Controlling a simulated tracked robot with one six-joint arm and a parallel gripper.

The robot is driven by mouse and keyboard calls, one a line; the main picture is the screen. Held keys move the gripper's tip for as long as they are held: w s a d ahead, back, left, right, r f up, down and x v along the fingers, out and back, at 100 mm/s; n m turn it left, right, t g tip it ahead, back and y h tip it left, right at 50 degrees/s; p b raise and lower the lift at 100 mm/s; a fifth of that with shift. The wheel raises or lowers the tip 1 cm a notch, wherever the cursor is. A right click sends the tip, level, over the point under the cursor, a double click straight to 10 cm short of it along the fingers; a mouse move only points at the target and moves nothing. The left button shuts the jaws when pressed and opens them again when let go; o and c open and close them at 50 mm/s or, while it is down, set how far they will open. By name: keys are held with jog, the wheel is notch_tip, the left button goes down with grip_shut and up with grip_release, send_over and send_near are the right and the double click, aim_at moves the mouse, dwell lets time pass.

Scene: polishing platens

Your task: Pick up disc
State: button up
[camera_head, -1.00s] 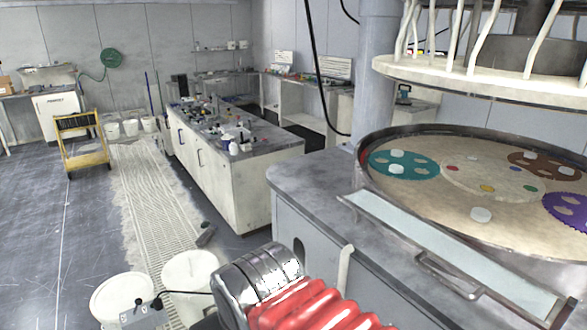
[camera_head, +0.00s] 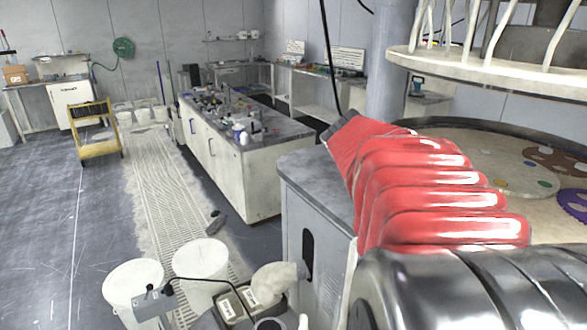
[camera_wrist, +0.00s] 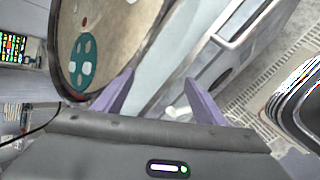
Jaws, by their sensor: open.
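The round beige platen (camera_head: 490,140) of the machine is at the right of the head view, partly hidden by my red-sleeved arm. The teal carrier (camera_wrist: 83,68) lies on the platen in the wrist view, with pale round spots on it; I cannot tell which are discs and which are holes. In the head view the teal carrier and the loose white disc are hidden behind my arm. My gripper (camera_wrist: 158,82) shows in the wrist view with two purple fingers spread apart and nothing between them. The platen is left of the fingers.
A pale ring with hoses (camera_head: 480,70) hangs over the platen. A brown carrier (camera_head: 550,158) and a purple carrier (camera_head: 573,203) show at the right. A lab bench (camera_head: 250,150), white buckets (camera_head: 200,258) and a yellow cart (camera_head: 97,130) stand to the left.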

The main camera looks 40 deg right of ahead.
jog(key=s+d+n+g, duration=0.1)
jog(key=d, duration=0.2)
jog(key=s+d+g, duration=0.1)
jog(key=d, duration=0.3)
jog(key=s+d+f+n+g+h, duration=0.1)
jog(key=d, duration=0.3)
jog(key=shift+s+d+n, duration=0.15)
jog(key=shift+s+n, duration=0.15)
jog(key=shift+s, duration=0.1)
jog(key=d+f+n+g, duration=0.1)
jog(key=d, duration=0.2)
jog(key=d+f+n+g+h, duration=0.1)
jog(key=d+n, duration=0.1)
jog(key=d, duration=0.2)
jog(key=s+d+f+n+g+h, duration=0.1)
jog(key=d+f+n, duration=0.1)
jog(key=d, duration=0.2)
jog(key=shift+s+d, duration=0.1)
jog(key=shift+x, duration=4.3)
jog(key=shift+x, duration=2.6)
jog(key=c, duration=1.2)
